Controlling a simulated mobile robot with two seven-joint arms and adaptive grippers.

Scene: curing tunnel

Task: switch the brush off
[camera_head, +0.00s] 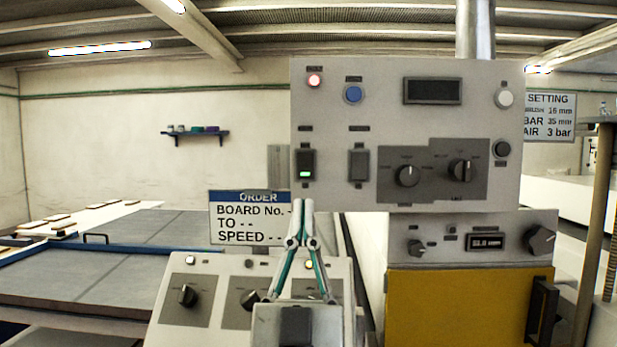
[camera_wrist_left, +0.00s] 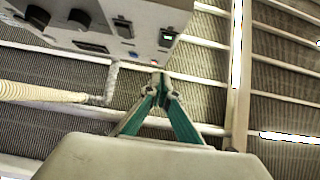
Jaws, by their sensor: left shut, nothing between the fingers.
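The upper grey control panel (camera_head: 330,110) carries two dark rocker switches. The left rocker (camera_head: 305,165) has a lit green strip at its lower end; the right rocker (camera_head: 358,165) shows no light. The small labels above them are too small to read, so I cannot tell which is the brush's. My left gripper (camera_head: 308,205) points up with its fingers together and empty, its tips just below the left rocker in the picture. Whether it touches the panel is unclear. In the left wrist view the gripper (camera_wrist_left: 160,82) is shut below the panel's edge (camera_wrist_left: 150,12).
The panel also has a red lit lamp (camera_head: 314,80), a blue button (camera_head: 353,93), a dark display (camera_head: 432,91) and two knobs. A lower sloped console (camera_head: 190,265) and an order sign (camera_head: 248,218) stand close around my arm. A yellow cabinet (camera_head: 460,305) is at right.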

